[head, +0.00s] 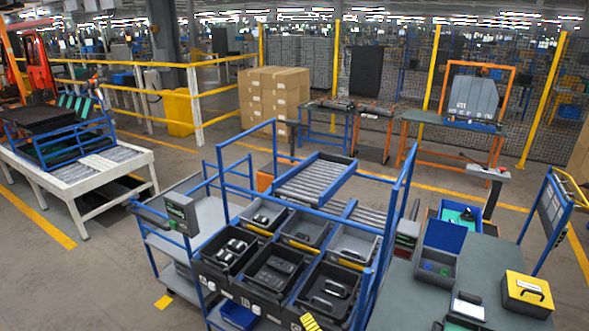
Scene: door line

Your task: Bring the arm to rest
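My gripper does not show in the head view, and I see no arm that I can be sure is mine. Whether it holds anything cannot be seen. The task names no other object.
A blue-framed rack (276,126) with black bins (273,268) of dark parts stands front centre. Right of it is a grey worktop (405,297) with a yellow case (527,293). A white roller conveyor (110,163) is at left. Stacked cartons (272,95) stand behind. Open floor (60,280) lies front left.

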